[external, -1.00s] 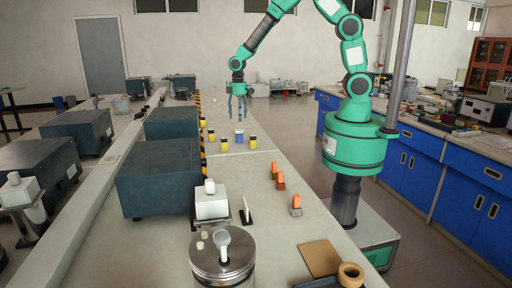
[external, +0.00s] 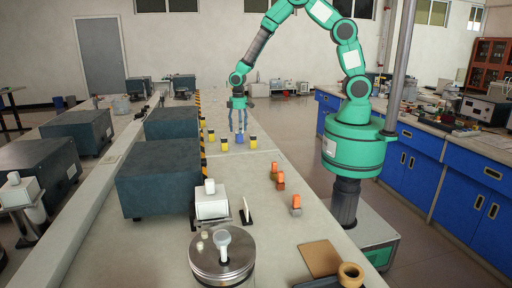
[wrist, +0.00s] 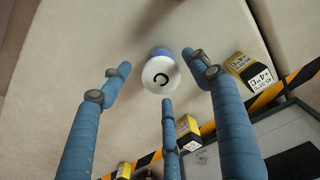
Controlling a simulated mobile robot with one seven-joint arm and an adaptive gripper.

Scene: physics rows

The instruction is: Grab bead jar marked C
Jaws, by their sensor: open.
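The bead jar marked C (wrist: 160,74) has a white lid with a black C and a blue body. In the wrist view it stands between the spread tips of my three-fingered gripper (wrist: 158,82). The fingers look apart from it, and the gripper is open and empty. In the external view the blue jar (external: 239,140) stands on the bench, right under my gripper (external: 238,130), whose fingers point down. The fingertips overlap the top of the jar there, so the exact height gap is hard to tell.
A dark box (external: 160,177) and a black and yellow striped edge (external: 203,147) lie left. Orange-topped items (external: 281,181) stand nearer the camera.

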